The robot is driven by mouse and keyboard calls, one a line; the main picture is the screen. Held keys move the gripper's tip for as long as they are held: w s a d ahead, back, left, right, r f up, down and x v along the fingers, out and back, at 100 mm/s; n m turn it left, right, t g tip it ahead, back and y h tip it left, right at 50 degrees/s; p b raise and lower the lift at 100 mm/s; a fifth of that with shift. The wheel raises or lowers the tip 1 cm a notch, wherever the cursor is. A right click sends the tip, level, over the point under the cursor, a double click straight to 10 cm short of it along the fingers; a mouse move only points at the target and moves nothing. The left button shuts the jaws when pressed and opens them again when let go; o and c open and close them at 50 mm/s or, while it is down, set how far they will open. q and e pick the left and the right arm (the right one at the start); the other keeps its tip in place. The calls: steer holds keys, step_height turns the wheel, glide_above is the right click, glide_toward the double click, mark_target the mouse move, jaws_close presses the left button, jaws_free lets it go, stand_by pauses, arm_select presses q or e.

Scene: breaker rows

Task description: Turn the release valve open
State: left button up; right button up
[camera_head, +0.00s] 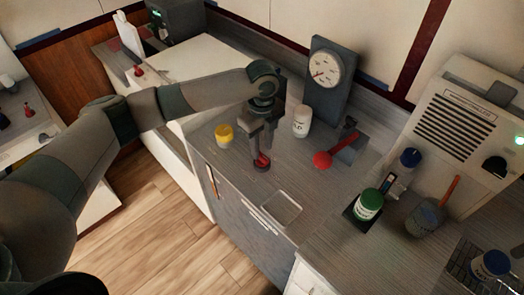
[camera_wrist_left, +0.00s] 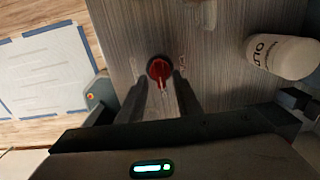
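A small red knob on a round dark base, which looks like the release valve (camera_head: 262,161), stands on the grey counter (camera_head: 230,170) below my left gripper (camera_head: 262,143). In the left wrist view the red valve (camera_wrist_left: 160,69) shows its pointed handle, directed toward the gripper. My left gripper (camera_wrist_left: 160,88) points down, with its two fingers apart on either side of the handle's end. The fingers look open, and I cannot tell whether they touch the knob. My right gripper is not in view.
A white bottle (camera_head: 301,121) and a yellow-lidded jar (camera_head: 224,135) stand close by. A gauge (camera_head: 323,69) on a dark panel stands behind. A red ball-ended lever (camera_head: 322,160) is to the right.

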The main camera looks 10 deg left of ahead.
mark_target(262, 155)
arm_select(q)
step_height(262, 155, up, 15)
steer(key=b, duration=0.3)
steer(key=shift+b, duration=0.35)
steer(key=shift+s+f, duration=0.1)
steer(key=shift+f, duration=0.1)
